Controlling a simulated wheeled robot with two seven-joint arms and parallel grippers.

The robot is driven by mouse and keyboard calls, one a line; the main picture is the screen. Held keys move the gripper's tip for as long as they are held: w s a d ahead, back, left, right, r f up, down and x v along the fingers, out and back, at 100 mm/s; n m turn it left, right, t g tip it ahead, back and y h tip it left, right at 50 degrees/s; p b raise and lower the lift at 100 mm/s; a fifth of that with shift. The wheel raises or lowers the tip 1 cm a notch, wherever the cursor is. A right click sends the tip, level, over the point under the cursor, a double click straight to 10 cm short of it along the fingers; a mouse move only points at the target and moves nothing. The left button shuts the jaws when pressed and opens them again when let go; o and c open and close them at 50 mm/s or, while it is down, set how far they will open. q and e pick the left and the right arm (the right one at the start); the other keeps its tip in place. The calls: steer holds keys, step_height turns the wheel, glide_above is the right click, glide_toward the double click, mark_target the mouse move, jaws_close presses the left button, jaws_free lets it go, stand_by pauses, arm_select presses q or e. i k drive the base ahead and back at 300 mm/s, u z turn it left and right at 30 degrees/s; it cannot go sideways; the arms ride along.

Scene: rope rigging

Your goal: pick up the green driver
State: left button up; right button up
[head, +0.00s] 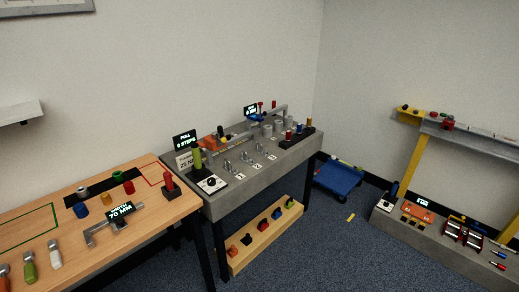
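A green upright handle (197,160), which looks like the green driver, stands at the left end of the grey workbench. It is beside a white panel with a black dial (211,182). Its lower part is small and hard to make out. Another green-handled tool (29,268) lies on the wooden table at the lower left, between an orange and a white handle. Neither of my grippers shows in the head view.
The grey bench (240,183) carries clamps, a metal bar and signs. The wooden table (165,212) adjoins it at left. Below is a wooden rack (262,243) of coloured blocks. A blue cart (338,178) and another grey bench (440,250) stand right. Carpet between is mostly clear.

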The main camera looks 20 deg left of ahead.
mark_target(195, 147)
steer(key=z, duration=0.75)
steer(key=i, duration=2)
steer(key=u, duration=0.25)
